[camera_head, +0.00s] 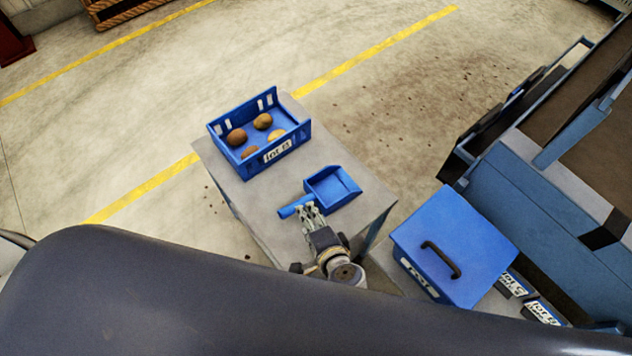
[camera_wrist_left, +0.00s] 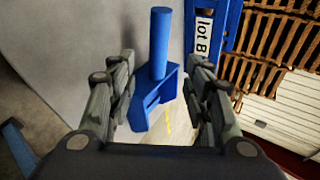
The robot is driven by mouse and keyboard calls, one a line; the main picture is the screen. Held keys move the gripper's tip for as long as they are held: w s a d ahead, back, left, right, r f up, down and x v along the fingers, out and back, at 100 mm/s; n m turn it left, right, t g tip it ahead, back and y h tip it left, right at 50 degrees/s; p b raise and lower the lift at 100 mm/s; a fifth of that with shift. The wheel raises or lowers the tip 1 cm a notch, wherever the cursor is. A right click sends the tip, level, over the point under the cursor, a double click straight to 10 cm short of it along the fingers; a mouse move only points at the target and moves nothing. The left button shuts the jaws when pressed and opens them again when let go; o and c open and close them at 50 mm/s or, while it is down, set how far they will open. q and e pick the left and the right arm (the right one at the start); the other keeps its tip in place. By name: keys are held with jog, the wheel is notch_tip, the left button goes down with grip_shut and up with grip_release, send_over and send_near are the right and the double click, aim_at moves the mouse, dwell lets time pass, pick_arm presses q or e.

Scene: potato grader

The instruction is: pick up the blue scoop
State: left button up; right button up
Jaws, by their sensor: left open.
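The blue scoop (camera_head: 334,187) lies on the grey table (camera_head: 262,215), its handle (camera_head: 296,206) pointing left in the head view. My left gripper (camera_head: 311,214) is at the near side of the scoop, close to where the handle meets the pan. In the left wrist view its open fingers (camera_wrist_left: 161,72) stand to either side of the scoop (camera_wrist_left: 160,100), with the handle between and beyond the tips. A gap shows on both sides, and the fingers look empty. My right gripper is not in view.
A blue lidded box (camera_head: 456,236) with a black handle stands right of the table. Blue machinery (camera_head: 540,195) fills the right side.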

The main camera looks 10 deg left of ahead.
aim_at(316, 196)
pick_arm(q)
jog(key=b+x, duration=0.2)
jog(key=x, duration=0.2)
jog(key=shift+d+f+b, duration=0.1)
jog(key=shift+f+b, duration=0.15)
jog(key=shift+b, duration=0.1)
jog(key=shift+w+f, duration=0.1)
jog(key=shift+w, duration=0.1)
jog(key=b+x, duration=0.3)
jog(key=x, duration=0.1)
jog(key=shift+w+a+f, duration=0.15)
jog(key=shift+a+f, duration=0.1)
jog(key=shift+w+a+f+b, duration=0.1)
jog(key=shift+w+a+b, duration=0.05)
jog(key=shift+w+b, duration=0.15)
jog(key=shift+s, duration=0.1)
jog(key=shift+c, duration=0.5)
jog(key=c, duration=0.9)
grip_shut()
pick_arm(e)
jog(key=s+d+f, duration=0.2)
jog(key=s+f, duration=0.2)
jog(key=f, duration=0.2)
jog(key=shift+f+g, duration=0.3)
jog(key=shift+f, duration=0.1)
